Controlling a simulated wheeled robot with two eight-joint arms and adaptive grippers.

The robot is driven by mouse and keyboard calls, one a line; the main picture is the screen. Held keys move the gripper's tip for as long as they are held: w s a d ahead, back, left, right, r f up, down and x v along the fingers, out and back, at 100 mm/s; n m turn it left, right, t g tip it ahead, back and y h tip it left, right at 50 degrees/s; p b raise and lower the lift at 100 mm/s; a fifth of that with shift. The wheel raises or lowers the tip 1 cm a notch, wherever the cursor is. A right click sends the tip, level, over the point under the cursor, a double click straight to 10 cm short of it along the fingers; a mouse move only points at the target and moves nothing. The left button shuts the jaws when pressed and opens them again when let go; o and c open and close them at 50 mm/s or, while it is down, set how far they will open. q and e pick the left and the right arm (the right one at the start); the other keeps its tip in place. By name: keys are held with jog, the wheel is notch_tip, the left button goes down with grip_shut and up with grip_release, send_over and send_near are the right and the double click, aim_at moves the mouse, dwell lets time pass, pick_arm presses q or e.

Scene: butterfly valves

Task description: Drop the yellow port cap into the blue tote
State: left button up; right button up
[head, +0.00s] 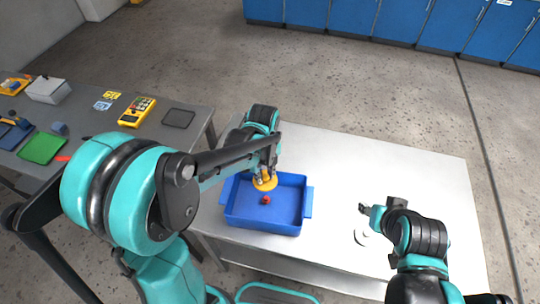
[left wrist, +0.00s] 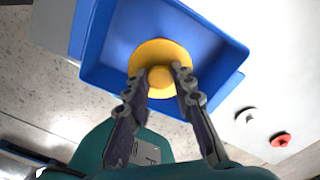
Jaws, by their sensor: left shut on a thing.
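The yellow port cap (head: 265,184) is a round disc with a raised hub. My left gripper (head: 264,175) is shut on it and holds it over the blue tote (head: 308,203). In the left wrist view, the cap (left wrist: 147,52) sits between the fingertips of the left gripper (left wrist: 159,86), with the tote (left wrist: 222,50) behind and around it. The cap hides part of the tote floor. My right gripper (head: 373,212) is above the table, right of the tote; its fingers are too small to read.
The light metal table (head: 400,170) is mostly bare. A pale round piece (head: 361,237) lies near my right gripper. A grey side table (head: 185,150) at left holds a yellow meter (head: 136,112) and a green pad (head: 41,148).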

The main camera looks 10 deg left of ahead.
aim_at(265, 177)
pick_arm(q)
jog(key=shift+s+f+b, duration=0.1)
jog(key=shift+f+b, duration=0.45)
jog(key=shift+f, duration=0.05)
notch_tip(265, 177, down, 5)
jog(key=b, duration=0.3)
jog(key=shift+r, duration=0.2)
jog(key=o, duration=1.1)
jog(key=shift+r, duration=0.15)
notch_tip(265, 177, up, 12)
jog(key=shift+f, duration=0.1)
